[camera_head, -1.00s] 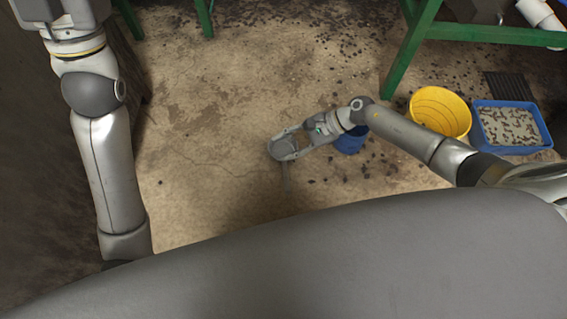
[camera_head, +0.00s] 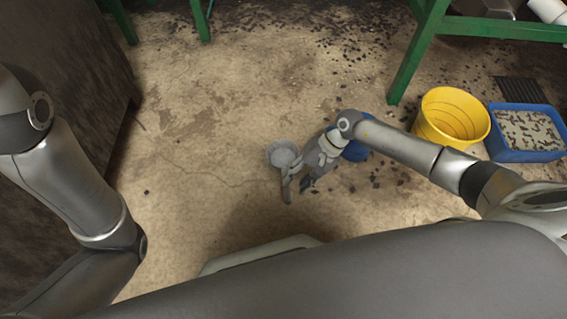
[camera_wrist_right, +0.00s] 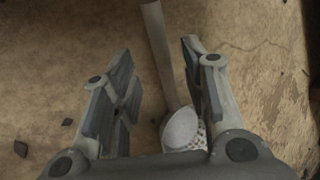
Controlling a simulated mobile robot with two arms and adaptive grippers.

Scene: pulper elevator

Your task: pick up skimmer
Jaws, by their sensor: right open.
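The skimmer (camera_head: 283,154) lies on the concrete floor with its round grey bowl away from me and its handle toward me. In the right wrist view its bowl (camera_wrist_right: 182,130) is near the gripper base and its handle (camera_wrist_right: 158,45) runs up the picture between the fingers. My right gripper (camera_head: 297,180) is open beside the skimmer, just right of its handle in the head view. I cannot tell how high the fingers (camera_wrist_right: 156,62) are above the floor. My left arm shows at the left; its gripper is out of view.
A blue bucket (camera_head: 356,152) stands partly hidden behind my right arm. A yellow bucket (camera_head: 451,118) and a blue crate (camera_head: 528,156) of beans stand at the right. Green table legs (camera_head: 413,60) rise at the back. The floor left of the skimmer is mostly clear.

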